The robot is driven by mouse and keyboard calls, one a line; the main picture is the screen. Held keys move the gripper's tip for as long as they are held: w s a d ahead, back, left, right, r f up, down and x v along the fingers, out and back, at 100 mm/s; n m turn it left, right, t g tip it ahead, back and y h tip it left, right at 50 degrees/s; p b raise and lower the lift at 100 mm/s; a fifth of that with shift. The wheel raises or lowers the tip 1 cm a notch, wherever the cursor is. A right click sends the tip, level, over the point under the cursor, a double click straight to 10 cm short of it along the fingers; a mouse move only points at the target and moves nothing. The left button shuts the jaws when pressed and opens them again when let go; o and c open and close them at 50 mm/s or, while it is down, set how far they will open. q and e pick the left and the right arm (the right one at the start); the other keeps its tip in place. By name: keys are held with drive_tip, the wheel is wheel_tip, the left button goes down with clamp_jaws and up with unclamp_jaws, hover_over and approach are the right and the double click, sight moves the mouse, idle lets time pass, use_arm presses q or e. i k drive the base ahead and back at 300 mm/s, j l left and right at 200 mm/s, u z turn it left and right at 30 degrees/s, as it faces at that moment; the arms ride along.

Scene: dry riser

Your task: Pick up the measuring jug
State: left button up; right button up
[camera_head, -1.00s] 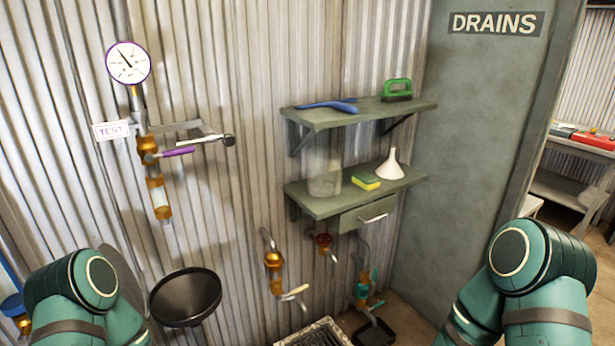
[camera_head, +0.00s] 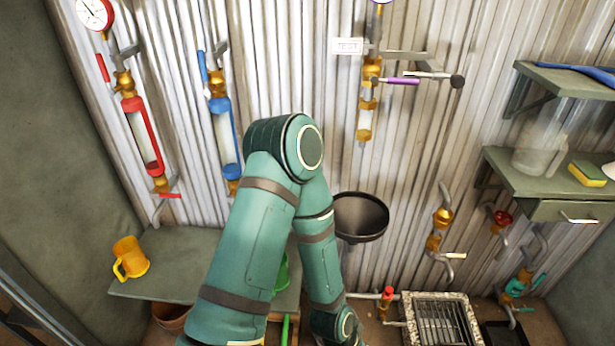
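An orange-yellow jug (camera_head: 130,258) with a handle on its left side stands on a grey-green bench (camera_head: 165,285) at the lower left. A clear, see-through vessel (camera_head: 538,152), perhaps also a jug, stands on the lower wall shelf (camera_head: 510,178) at the right. I cannot tell from the picture which one is the measuring jug. One of my arms rises in the middle and bends down again, well to the right of the orange jug. Neither gripper shows; that arm's end runs out at the bottom edge. Neither jug is touched.
A dark funnel (camera_head: 362,217) stands just right of my arm. Pipes with a red valve (camera_head: 145,140) and a blue valve (camera_head: 224,135) run down the wall above the bench. A floor drain grate (camera_head: 442,318) lies at lower right. My arm hides part of the bench.

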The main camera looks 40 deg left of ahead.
sight(541, 138)
drive_tip(key=k+j, duration=0.1)
drive_tip(key=j, duration=0.45)
drive_tip(key=k+j, duration=0.15)
drive_tip(key=j, duration=0.4)
drive_tip(key=k+j, duration=0.1)
drive_tip(key=j, duration=0.4)
drive_tip(key=k+j, duration=0.1)
drive_tip(key=j, duration=0.45)
drive_tip(key=u, duration=0.25)
drive_tip(key=i+l+u, duration=0.1)
drive_tip(key=l+u, duration=0.3)
drive_tip(key=i+l+u, duration=0.1)
drive_tip(key=l+u, duration=0.2)
drive_tip(key=u, duration=0.15)
drive_tip(key=l+u, duration=0.2)
drive_tip(key=l, duration=0.75)
drive_tip(key=l+u, duration=0.2)
drive_tip(key=l, duration=0.75)
